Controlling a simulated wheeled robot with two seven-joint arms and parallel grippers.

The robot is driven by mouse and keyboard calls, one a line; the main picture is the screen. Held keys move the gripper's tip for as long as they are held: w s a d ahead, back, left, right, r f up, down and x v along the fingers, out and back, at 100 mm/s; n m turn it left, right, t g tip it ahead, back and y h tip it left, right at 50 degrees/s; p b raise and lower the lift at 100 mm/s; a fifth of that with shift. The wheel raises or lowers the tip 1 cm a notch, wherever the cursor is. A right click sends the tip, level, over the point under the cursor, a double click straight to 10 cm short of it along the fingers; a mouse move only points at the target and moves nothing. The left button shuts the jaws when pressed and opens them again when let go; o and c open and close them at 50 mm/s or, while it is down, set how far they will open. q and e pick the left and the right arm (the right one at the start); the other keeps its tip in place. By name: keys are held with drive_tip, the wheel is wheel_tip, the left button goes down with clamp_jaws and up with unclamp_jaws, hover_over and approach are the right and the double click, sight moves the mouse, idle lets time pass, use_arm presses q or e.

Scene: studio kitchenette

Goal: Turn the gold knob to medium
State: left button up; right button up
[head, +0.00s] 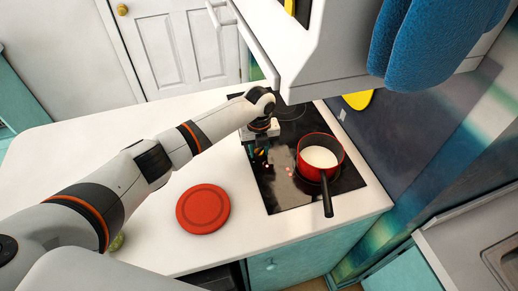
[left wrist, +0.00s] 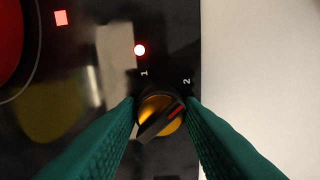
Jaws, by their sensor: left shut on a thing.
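The gold knob (left wrist: 153,104) sits on the black cooktop panel (left wrist: 110,150) in the left wrist view. A dark bar crosses it, with a red mark at its upper right end pointing toward the printed 2. The printed 1 is above the knob. My left gripper (left wrist: 161,102) has its two teal fingers shut on the knob, one on each side. My right gripper is not in view.
A red pot (head: 308,168) of white liquid stands on the cooktop, its black handle toward the front. A round red lid (head: 203,208) lies on the white counter (head: 60,150). A hood (head: 315,50) with blue mitts (head: 420,45) overhangs the back. A red light (left wrist: 140,50) glows near the knob.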

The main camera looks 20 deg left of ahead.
sight(259, 150)
use_arm(q)
drive_tip(key=shift+w+r, duration=0.15)
drive_tip(key=shift+r, duration=0.05)
drive_tip(key=o, duration=0.9)
drive_tip(key=shift+o, duration=0.5)
drive_tip(key=shift+f, duration=0.1)
wheel_tip(259, 150, up, 12)
drive_tip(key=b, duration=0.3)
